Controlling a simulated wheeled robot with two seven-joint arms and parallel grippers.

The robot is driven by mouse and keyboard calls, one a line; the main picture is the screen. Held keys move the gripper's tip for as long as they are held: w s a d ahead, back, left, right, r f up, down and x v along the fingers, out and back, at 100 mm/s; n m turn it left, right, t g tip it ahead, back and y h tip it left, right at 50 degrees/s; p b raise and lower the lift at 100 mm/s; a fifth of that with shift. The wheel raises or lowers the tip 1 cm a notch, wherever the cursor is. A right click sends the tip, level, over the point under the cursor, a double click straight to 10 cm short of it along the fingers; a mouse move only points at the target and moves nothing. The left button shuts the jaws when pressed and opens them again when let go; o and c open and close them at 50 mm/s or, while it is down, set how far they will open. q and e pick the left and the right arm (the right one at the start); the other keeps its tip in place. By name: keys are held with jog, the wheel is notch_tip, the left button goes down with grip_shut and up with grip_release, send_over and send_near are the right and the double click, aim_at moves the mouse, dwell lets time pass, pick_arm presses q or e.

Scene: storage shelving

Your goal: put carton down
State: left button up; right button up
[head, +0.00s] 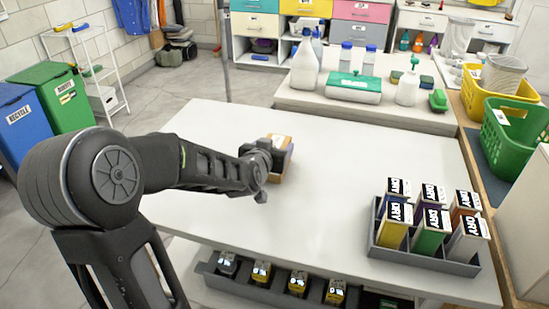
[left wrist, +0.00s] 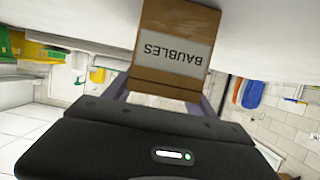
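In the left wrist view the carton (left wrist: 176,70) appears upside down, with a white label reading BAUBLES. My left gripper (head: 270,152) is at the carton, with its fingers on opposite sides of it, and appears shut on it. The carton is on or very close to the tabletop; its underside is hidden, so contact is unclear. My right gripper is not in view.
A grey tray (head: 424,259) with several cartons stands at the table's right front. Bottles (head: 305,65) and a green-lidded box (head: 354,86) are on the counter behind. Baskets (head: 516,136) are at the right. The tabletop around the carton is clear.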

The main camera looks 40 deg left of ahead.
pick_arm(q)
jog(key=shift+r, duration=0.1)
grip_shut()
dwell(0.4)
jog(key=shift+r, duration=0.1)
notch_tip(320, 180, up, 10)
jog(key=p, duration=0.3)
dwell(0.6)
